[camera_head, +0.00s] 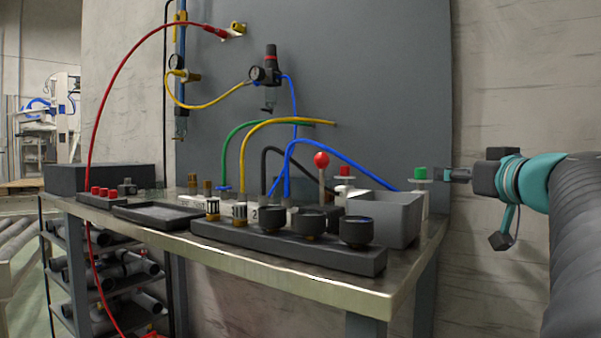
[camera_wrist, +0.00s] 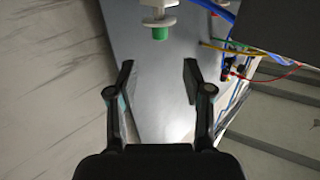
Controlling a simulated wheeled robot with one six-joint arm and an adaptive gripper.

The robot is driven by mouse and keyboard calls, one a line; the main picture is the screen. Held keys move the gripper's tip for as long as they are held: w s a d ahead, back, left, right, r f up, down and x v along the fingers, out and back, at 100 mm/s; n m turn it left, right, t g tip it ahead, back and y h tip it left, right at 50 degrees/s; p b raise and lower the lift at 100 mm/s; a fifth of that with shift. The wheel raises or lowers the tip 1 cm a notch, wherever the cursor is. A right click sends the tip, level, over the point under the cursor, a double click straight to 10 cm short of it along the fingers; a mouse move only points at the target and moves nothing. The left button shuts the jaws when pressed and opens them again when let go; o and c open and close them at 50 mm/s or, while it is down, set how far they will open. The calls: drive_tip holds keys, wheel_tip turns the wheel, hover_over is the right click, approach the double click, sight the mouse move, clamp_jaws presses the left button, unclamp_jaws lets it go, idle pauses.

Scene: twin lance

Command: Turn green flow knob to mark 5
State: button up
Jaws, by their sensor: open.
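The green flow knob (camera_head: 421,172) sits on top of a whitish body at the right end of the bench, with a pale disc under it. It also shows in the wrist view as a green cap (camera_wrist: 159,33) on a white part, top centre. My gripper (camera_head: 443,174) comes in from the right, with its fingers close to the knob in the head view. In the wrist view my gripper (camera_wrist: 158,70) is open and empty, and the knob lies beyond the fingertips, roughly between their lines. No mark numbers on the knob can be read.
A red knob (camera_head: 344,171) and a red-balled lever (camera_head: 321,160) stand to the left. A grey bin (camera_head: 391,222) stands in front of the green knob. Blue, yellow, green and black hoses run behind. A dark rack (camera_head: 280,248) with round black pieces lies along the bench's front.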

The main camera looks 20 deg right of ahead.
sight(420, 179)
drive_tip(key=w+d+f+m+y+p, duration=0.1)
drive_tip(key=d+m+y+p, duration=0.1)
drive_tip(key=d+m, duration=0.5)
drive_tip(key=w+d+f+m+y+p, duration=0.1)
drive_tip(key=w+d+f+m+y, duration=0.1)
drive_tip(key=d+m, duration=0.45)
drive_tip(key=s+a+r+m+g+y, duration=0.3)
drive_tip(key=a+m+y, duration=0.3)
drive_tip(key=m, duration=0.9)
drive_tip(key=b+x, duration=0.1)
drive_tip(key=x, duration=1.2)
drive_tip(key=shift+w+b, duration=0.4)
